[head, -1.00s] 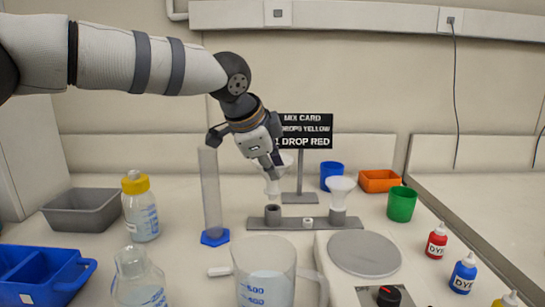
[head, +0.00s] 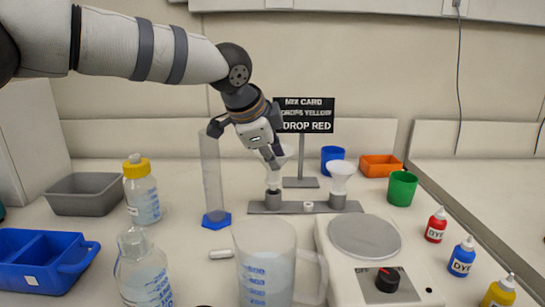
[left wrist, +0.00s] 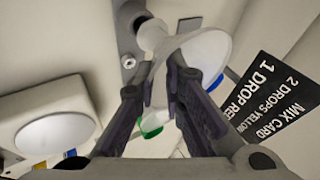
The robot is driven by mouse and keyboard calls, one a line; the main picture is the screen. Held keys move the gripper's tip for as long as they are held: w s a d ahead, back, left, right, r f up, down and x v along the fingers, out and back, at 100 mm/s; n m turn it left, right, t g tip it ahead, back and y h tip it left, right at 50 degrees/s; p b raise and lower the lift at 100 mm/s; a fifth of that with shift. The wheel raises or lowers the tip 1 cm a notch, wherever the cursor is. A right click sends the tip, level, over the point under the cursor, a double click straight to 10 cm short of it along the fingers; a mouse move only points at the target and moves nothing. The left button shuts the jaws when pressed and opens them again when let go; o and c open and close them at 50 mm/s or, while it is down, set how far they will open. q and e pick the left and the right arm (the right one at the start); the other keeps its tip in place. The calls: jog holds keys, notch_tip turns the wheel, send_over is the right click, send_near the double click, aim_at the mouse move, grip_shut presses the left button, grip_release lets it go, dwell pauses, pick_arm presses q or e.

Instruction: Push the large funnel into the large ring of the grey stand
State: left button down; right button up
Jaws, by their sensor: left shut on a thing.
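My left gripper (head: 270,152) is shut on a white funnel (head: 273,179), held above the left ring (head: 273,202) of the grey stand (head: 306,208). The funnel's lower end is at the mouth of that ring; I cannot tell how deep it sits. Its upper part is partly hidden by the gripper. In the left wrist view, a wide white bowl (left wrist: 207,52) shows beside the fingers (left wrist: 158,90). A second white funnel (head: 341,177) stands upright in the right ring (head: 338,202). My right gripper is not in view.
A tall cylinder (head: 211,180) on a blue foot stands left of the stand. The mix card (head: 304,115) is behind. A beaker (head: 266,265) and a hotplate (head: 364,237) are in front. A green cup (head: 402,188) is to the right.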

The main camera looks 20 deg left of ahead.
pick_arm(q)
jog(key=shift+f, duration=1.3)
dwell(1.4)
jog(key=c, duration=1.6)
grip_release()
jog(key=shift+r, duration=0.1)
jog(key=v, duration=1.2)
